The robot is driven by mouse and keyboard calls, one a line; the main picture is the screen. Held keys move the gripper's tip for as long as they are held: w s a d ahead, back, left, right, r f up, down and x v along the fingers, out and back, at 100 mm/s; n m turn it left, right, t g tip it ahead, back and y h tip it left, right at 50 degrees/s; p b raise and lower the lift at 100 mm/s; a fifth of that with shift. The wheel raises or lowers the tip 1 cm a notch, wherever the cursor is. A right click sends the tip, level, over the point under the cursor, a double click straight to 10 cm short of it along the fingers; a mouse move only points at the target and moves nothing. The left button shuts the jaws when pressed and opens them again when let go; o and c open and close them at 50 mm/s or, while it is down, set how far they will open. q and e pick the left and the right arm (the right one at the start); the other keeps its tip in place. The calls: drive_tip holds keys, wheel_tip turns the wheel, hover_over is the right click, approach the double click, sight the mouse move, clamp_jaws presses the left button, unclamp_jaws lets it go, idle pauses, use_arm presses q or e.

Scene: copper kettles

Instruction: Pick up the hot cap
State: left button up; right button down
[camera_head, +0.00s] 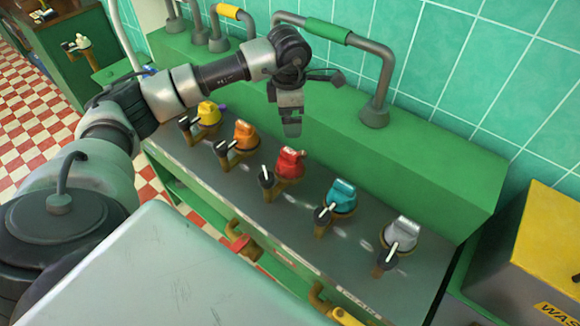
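A row of coloured caps with dark levers stands on the grey counter (225,175). The red cap (290,163) is in the middle; I see no readable label saying which one is hot. A yellow cap (208,112) and an orange cap (244,135) are to its left. A teal cap (341,195) and a silver cap (401,233) are to its right. My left gripper (292,130) points down just above and behind the red cap, apart from it. Its fingers appear edge-on, so their opening is unclear. My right gripper is not in view.
A green ledge runs behind the caps, carrying a grey bent pipe (372,115) with a green sleeve (327,31), close to my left wrist. A yellow-topped box (550,240) stands at the right. Checkered floor shows at the left.

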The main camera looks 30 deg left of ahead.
sight(290, 152)
use_arm(q)
drive_tip(key=f+n+b, duration=0.1)
drive_tip(key=n, duration=0.1)
drive_tip(key=f+n, duration=0.2)
drive_tip(key=f+n+b, duration=0.1)
drive_tip(key=n, duration=0.1)
drive_tip(key=shift+s+f+n+b, duration=0.15)
drive_tip(key=shift+s+n+b, duration=0.1)
drive_tip(key=shift+n+b, duration=0.1)
wheel_tip(290, 152, down, 6)
drive_tip(key=n, duration=0.3)
drive_tip(key=shift+w+d+f+t, duration=0.1)
drive_tip(key=shift+w+f+t, duration=0.05)
drive_tip(key=shift+f+t, duration=0.15)
drive_tip(key=shift+f+p, duration=0.45)
drive_tip(key=shift+f, duration=0.1)
drive_tip(key=f, duration=0.2)
drive_tip(key=f+p, duration=0.1)
drive_tip(key=shift+w+a+f, duration=0.3)
drive_tip(key=shift+f, duration=0.35)
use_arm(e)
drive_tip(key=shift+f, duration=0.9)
use_arm(q)
drive_tip(key=shift+c, duration=0.3)
drive_tip(key=c, duration=0.8)
